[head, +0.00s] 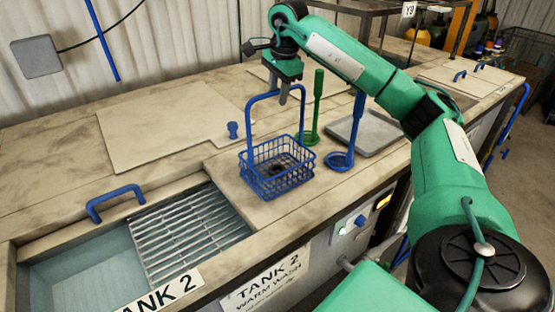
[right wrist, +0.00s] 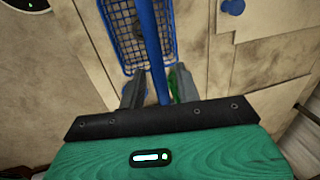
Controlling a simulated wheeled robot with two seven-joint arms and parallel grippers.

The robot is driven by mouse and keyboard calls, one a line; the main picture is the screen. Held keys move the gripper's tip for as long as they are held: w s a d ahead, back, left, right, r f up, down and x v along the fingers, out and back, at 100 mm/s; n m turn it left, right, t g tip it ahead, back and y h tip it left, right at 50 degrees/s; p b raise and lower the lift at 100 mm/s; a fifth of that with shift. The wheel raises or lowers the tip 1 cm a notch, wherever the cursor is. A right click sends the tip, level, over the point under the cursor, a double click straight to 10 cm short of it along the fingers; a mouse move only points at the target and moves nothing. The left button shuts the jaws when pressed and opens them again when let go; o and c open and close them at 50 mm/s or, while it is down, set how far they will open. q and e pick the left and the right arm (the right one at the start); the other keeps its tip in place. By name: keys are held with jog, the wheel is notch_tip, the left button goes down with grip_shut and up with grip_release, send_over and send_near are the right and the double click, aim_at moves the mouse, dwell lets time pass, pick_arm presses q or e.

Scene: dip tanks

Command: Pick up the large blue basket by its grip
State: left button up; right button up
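The blue wire basket (head: 277,172) stands upright on the worktop, right of the slatted rack. Its tall arched blue grip (head: 250,118) rises above it. My right gripper (head: 291,100) points down at the top of the grip, near its right end. In the right wrist view the two fingers (right wrist: 158,92) are apart, with the blue bar of the grip (right wrist: 150,45) running between them. I see narrow gaps beside the bar. The basket mesh (right wrist: 120,30) shows below, beyond the fingers. My left gripper is not in view.
A green upright tool (head: 315,105) and a blue one with a round foot (head: 342,158) stand just right of the basket. A grey tray (head: 378,134) lies behind them. An open tank with a slatted rack (head: 180,232) is at front left.

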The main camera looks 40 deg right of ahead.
jog(key=shift+w+f, duration=0.15)
jog(key=shift+f, duration=0.1)
grip_shut()
jog(key=shift+r, duration=0.1)
dwell(1.2)
